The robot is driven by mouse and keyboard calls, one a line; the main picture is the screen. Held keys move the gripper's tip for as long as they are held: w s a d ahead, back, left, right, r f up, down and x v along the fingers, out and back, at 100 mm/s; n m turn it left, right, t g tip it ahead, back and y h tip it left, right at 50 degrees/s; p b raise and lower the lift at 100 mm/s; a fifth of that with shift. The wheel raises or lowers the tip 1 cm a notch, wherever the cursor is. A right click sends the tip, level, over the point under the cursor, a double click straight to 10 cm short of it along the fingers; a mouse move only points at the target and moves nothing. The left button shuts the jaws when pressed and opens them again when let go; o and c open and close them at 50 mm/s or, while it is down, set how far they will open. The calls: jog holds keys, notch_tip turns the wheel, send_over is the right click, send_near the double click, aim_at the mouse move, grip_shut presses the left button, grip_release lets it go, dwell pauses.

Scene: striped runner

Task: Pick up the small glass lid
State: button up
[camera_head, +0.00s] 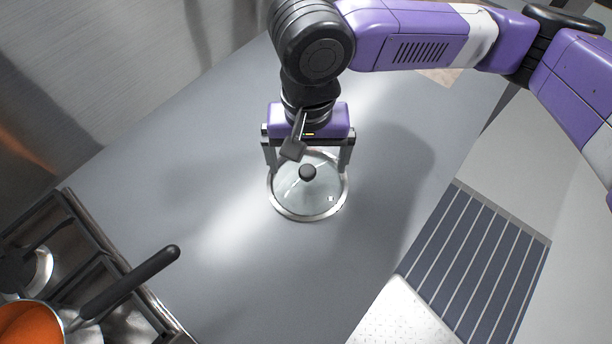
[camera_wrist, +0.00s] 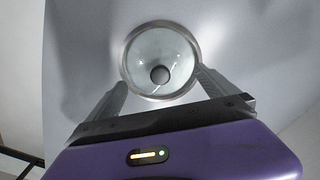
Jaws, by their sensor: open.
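The small glass lid (camera_head: 300,197) has a clear pane, a metal rim and a dark round knob (camera_head: 307,172). It appears to lie flat, knob up, on a grey surface. My gripper (camera_head: 308,168) is open over the far part of the lid in the head view, with its fingers spread to either side of the knob. In the wrist view the lid (camera_wrist: 146,60) sits ahead of my gripper (camera_wrist: 160,88), and the knob (camera_wrist: 159,75) lies between the two fingers' lines, apart from both. The exact height of the fingertips above the lid is hard to tell.
The grey surface (camera_head: 225,270) around the lid is clear. A striped runner (camera_head: 478,262) and a white panel (camera_head: 400,318) lie at lower right.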

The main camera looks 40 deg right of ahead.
aim_at(308, 171)
notch_tip(308, 171, down, 4)
jog(key=shift+f, duration=0.1)
jog(key=shift+c, duration=0.2)
